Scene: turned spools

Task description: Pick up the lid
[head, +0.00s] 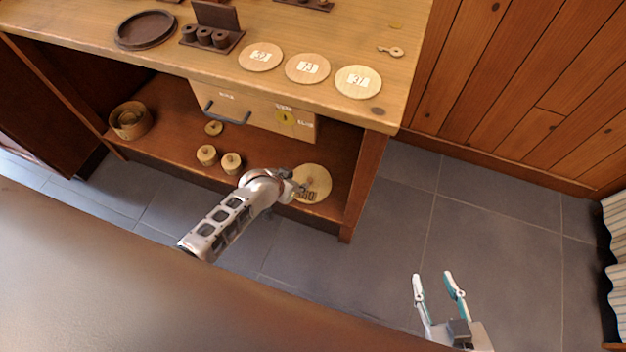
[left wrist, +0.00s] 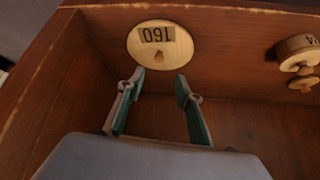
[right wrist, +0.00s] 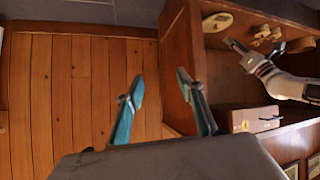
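The lid (head: 316,179) is a pale round wooden disc with a number label, lying at the right end of the lower shelf. In the left wrist view the lid (left wrist: 143,42) reads 160 and has a small knob. My left gripper (head: 290,188) reaches over the shelf at the lid's left edge and partly covers it. In the left wrist view that gripper (left wrist: 160,78) is open and empty, with its fingertips just short of the lid. My right gripper (head: 434,274) is open and empty above the floor, away from the shelf. The lid (right wrist: 217,22) also shows in the right wrist view.
Small knobbed wooden pieces (head: 207,155) and a round wooden box (head: 130,120) stand left on the shelf. A drawer (head: 250,115) with a dark handle hangs above. Several numbered discs (head: 307,68) and a key (head: 390,51) lie on the top. A cabinet post (head: 362,185) stands right of the lid.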

